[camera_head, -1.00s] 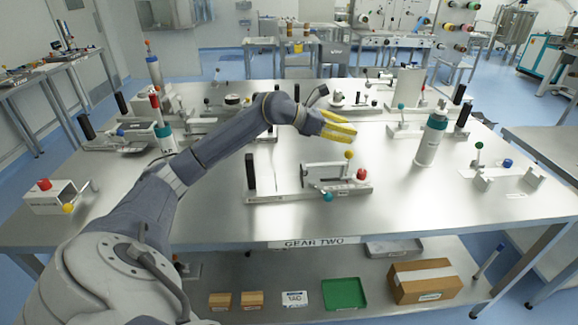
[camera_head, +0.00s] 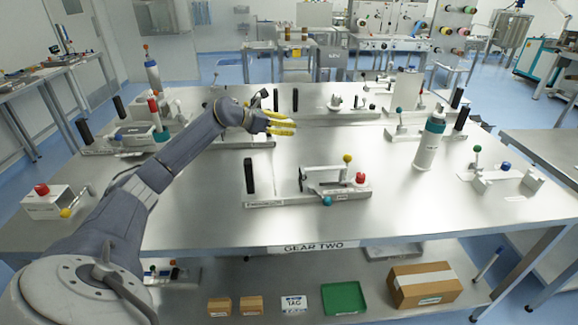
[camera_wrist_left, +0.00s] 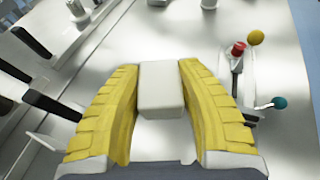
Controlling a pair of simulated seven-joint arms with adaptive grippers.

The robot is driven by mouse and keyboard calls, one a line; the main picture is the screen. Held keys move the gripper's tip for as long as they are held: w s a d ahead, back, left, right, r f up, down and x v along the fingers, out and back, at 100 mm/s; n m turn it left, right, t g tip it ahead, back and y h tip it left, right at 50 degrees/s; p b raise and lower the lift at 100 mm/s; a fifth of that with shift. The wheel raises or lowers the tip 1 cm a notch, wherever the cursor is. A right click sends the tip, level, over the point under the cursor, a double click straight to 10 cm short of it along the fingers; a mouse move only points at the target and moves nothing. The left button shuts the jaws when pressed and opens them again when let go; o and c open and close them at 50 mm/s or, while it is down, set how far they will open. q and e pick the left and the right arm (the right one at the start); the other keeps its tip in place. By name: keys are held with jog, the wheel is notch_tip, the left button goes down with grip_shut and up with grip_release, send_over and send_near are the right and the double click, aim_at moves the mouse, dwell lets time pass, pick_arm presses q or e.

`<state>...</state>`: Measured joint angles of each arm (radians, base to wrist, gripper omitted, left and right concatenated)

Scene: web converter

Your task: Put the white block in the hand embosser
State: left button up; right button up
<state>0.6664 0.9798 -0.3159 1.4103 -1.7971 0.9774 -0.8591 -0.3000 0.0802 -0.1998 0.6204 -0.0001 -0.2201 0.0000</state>
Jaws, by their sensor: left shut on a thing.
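The white block (camera_wrist_left: 160,88) is a plain box between the yellow fingers of my left gripper (camera_wrist_left: 158,66) in the left wrist view. The gripper is shut on it. In the head view my left gripper (camera_head: 283,122) is above the middle of the steel table, and the block cannot be made out there. I cannot tell for sure which device is the hand embosser. A bench device (camera_head: 325,183) with a black upright handle and yellow, red and teal knobs stands at the front middle, nearer the camera than the gripper. My right gripper is not in view.
Several similar knobbed devices stand on the table (camera_head: 395,215). A white and teal bottle (camera_head: 429,145) stands at the right, near a fixture with a blue knob (camera_head: 505,166). A white box with a red knob (camera_head: 50,200) is at the left. Bare table surrounds the front device.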

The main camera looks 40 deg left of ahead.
aim_at(286, 170)
pick_arm(q)
notch_tip(286, 170, down, 16)
jog(key=shift+f, duration=0.15)
dwell(0.6)
jog(key=shift+f, duration=0.2)
jog(key=o, duration=1.1)
jog(key=shift+o, duration=0.2)
jog(key=shift+r, duration=0.25)
jog(key=v, duration=1.1)
jog(key=shift+s+a+f, duration=0.15)
jog(key=shift+o, duration=0.9)
jog(key=shift+s+a, duration=0.15)
jog(key=shift+s, duration=0.1)
